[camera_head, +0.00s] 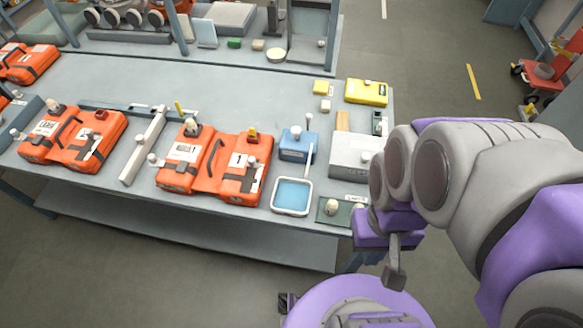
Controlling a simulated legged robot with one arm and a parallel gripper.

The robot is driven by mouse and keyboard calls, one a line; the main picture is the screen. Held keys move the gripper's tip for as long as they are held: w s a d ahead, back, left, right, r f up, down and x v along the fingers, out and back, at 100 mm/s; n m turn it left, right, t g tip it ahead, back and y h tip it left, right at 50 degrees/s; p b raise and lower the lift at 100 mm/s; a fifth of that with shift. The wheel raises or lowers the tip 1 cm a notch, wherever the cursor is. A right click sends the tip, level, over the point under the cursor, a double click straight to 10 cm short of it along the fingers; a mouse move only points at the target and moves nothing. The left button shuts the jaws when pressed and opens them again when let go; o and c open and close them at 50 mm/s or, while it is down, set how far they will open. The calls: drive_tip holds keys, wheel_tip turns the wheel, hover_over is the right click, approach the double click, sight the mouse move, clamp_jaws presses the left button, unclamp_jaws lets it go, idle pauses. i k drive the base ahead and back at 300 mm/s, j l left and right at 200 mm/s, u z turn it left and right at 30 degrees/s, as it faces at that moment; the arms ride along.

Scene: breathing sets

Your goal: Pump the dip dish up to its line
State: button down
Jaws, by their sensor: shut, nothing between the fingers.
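The dip dish (290,213) is a shallow white-rimmed tray near the table's front edge, with blue liquid in it. Its line and the exact liquid level are too small to make out. Behind it stands a blue box (297,149) with a pale round knob (297,130) on top, which looks like the pump. A thin white stick or tube (308,154) slants beside the box towards the dish. My gripper (395,277) is shut and empty, hanging in front of the table's edge, to the right of and nearer than the dish. It touches neither dish nor box.
Orange cases (215,168) lie left of the dish. A green mat (341,216) with a pale knob lies to its right. A grey box (354,155) and a yellow case (366,91) stand behind, close to my arm. The table's back middle is clear.

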sight(296, 130)
drive_tip(key=k, duration=0.65)
drive_tip(key=u, duration=2.1)
drive_tip(key=l, duration=1.3)
